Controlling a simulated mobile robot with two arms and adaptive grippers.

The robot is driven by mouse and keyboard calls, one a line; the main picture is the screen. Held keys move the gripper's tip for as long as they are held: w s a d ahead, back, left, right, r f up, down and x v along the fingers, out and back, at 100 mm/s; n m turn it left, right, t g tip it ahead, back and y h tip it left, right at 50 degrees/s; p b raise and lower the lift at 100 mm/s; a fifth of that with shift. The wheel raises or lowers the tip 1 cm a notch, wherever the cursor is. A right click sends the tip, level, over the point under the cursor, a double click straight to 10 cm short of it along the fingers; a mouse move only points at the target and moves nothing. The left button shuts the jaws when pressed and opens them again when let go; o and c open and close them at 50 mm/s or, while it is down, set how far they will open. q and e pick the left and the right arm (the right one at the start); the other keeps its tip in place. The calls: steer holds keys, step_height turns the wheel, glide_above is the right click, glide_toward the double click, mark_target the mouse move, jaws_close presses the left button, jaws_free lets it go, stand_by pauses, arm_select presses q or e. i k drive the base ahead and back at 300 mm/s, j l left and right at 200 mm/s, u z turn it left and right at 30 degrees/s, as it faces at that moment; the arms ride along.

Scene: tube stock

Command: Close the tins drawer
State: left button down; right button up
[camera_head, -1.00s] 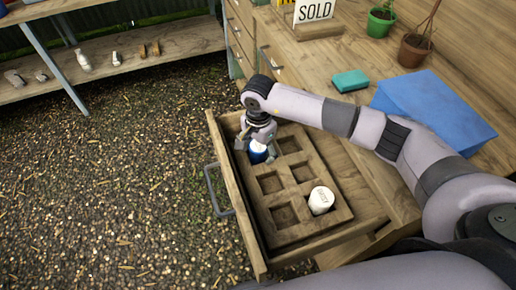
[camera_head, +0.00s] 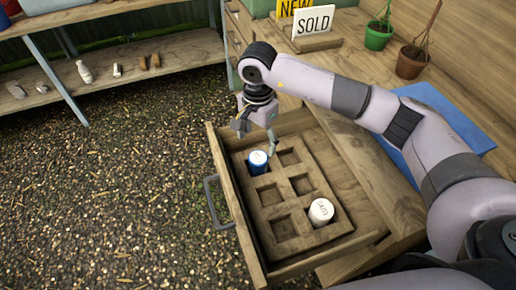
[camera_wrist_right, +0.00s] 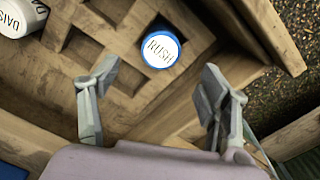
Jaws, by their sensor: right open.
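The tins drawer (camera_head: 228,183) is pulled out of the wooden bench, with a grey bar handle (camera_head: 213,203) on its front. Inside is a wooden tray (camera_head: 283,194) with square pockets. A blue tin with a white lid (camera_head: 257,161) stands in a pocket at the far left; it shows in the right wrist view (camera_wrist_right: 160,47), lid reading "RUSH". A white tin (camera_head: 321,211) stands in a near-right pocket and is cut off in the right wrist view (camera_wrist_right: 18,16). My right gripper (camera_head: 256,140) is open and empty above the blue tin, apart from it. My left gripper is not in view.
The bench top (camera_head: 345,70) carries a SOLD sign (camera_head: 314,21), two plant pots and a blue flat item (camera_head: 418,160), partly behind my right arm. A shelf (camera_head: 130,55) with small items stands at the back left. Gravel floor left of the drawer is clear.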

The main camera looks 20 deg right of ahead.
mark_target(269, 211)
steer(key=k+j, duration=0.35)
steer(key=j, duration=0.15)
steer(key=k+j, duration=0.35)
steer(key=j, duration=0.2)
steer(key=k+j, duration=0.4)
steer(key=j, duration=0.1)
